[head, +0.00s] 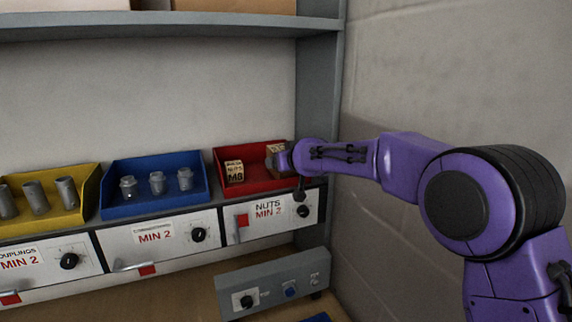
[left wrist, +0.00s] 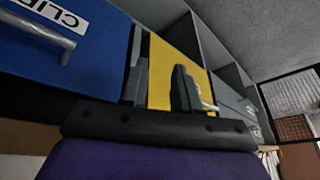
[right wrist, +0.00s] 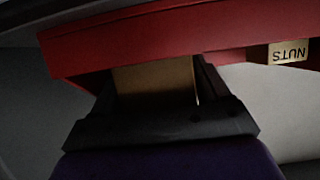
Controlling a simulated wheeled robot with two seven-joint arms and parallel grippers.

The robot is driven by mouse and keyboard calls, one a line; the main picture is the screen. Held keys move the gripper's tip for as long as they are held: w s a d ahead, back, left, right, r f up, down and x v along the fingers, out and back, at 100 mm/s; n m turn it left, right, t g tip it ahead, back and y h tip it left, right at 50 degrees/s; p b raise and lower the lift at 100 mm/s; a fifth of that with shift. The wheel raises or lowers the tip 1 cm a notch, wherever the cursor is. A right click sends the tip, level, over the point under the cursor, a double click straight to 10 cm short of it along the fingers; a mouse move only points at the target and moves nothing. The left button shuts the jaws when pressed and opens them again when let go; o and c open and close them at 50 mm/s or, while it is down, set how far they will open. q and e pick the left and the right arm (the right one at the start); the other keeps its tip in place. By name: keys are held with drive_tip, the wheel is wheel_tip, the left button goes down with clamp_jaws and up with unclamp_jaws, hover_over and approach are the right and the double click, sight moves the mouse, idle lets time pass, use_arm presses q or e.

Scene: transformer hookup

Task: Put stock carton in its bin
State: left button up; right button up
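One stock carton (head: 277,148), tan with dark print, is at the right end of the red bin (head: 254,190), partly hidden by my right gripper (head: 284,160). In the right wrist view this carton (right wrist: 155,85) sits between the fingers, which appear shut on it. It rises past the rim of the red bin (right wrist: 180,40); whether it touches the floor is hidden. A second carton (head: 235,171), marked "NUTS M8", stands upright in the bin's left part. My left gripper (left wrist: 158,85) shows only in the left wrist view, open with nothing between its fingertips.
A blue bin (head: 130,208) and a yellow bin (head: 60,228) with metal parts stand left of the red bin. Labelled drawers (head: 268,217) lie below. A shelf (head: 170,24) is overhead, a wall (head: 450,70) is close right, and a grey control box (head: 270,282) stands underneath.

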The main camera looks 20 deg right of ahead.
drive_tip(key=shift+s+r, duration=0.2)
drive_tip(key=shift+s, duration=0.05)
drive_tip(key=shift+s, duration=0.1)
drive_tip(key=b+v, duration=0.2)
drive_tip(key=v, duration=0.2)
drive_tip(key=shift+s+d+b, duration=0.1)
drive_tip(key=shift+s+b, duration=0.25)
drive_tip(key=shift+s, duration=0.05)
drive_tip(key=p+v, duration=0.7)
drive_tip(key=p, duration=0.1)
drive_tip(key=shift+w, duration=0.15)
